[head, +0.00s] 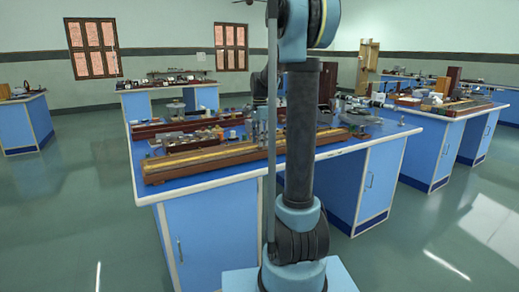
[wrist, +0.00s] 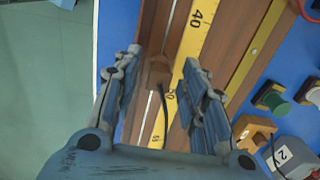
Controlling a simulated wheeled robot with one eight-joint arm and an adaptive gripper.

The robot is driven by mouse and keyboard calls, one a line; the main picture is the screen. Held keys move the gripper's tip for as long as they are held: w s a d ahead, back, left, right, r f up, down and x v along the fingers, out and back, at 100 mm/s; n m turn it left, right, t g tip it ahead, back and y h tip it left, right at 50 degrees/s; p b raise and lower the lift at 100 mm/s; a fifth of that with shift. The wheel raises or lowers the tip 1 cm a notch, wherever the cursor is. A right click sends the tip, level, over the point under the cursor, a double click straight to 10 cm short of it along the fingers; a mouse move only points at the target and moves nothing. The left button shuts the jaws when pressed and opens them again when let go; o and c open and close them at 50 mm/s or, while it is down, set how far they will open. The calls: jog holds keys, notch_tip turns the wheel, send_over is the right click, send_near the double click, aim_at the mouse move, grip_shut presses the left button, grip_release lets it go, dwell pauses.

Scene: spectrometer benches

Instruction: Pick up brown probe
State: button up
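A small brown block-like piece (wrist: 156,72), which looks like the brown probe, lies on the wooden board in the wrist view. A thin dark wire (wrist: 163,104) runs from it back toward my palm. My gripper (wrist: 162,57) is open, with one finger to the left of the brown piece and one to the right. The fingers appear apart from it, and the height between them cannot be told. In the head view my arm stands in front of the bench, and the gripper and the probe cannot be made out there.
The long wooden board (head: 212,163) with a yellow scale (wrist: 190,40) lies along the front edge of the blue bench (head: 229,181). Floor is left.

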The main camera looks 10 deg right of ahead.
jog(key=shift+f, duration=0.55)
grip_shut()
jog(key=shift+r, duration=0.1)
notch_tip(320, 180, up, 9)
jog(key=shift+r, duration=0.1)
notch_tip(320, 180, down, 8)
jog(key=shift+f, duration=0.25)
